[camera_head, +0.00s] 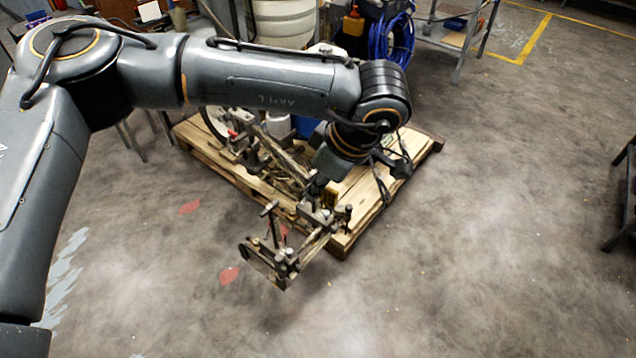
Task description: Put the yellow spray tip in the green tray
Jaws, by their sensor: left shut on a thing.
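My left arm reaches in from the left and bends down over the line striper (283,255), a metal-framed machine standing partly on a wooden pallet. My left gripper (317,188) is low at the striper's front frame, by its brackets. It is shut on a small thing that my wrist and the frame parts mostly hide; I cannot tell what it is. A small yellowish patch (331,196) shows just beside the fingers, too small to identify as the spray tip. I see no green tray in this view. My right gripper is not in view.
The wooden pallet (358,222) lies under much of the striper. Behind it are a white drum (285,22), a coiled blue hose (392,38) and a metal-legged table (447,35). A dark stand (625,205) is at the right edge. The floor in front and right is clear.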

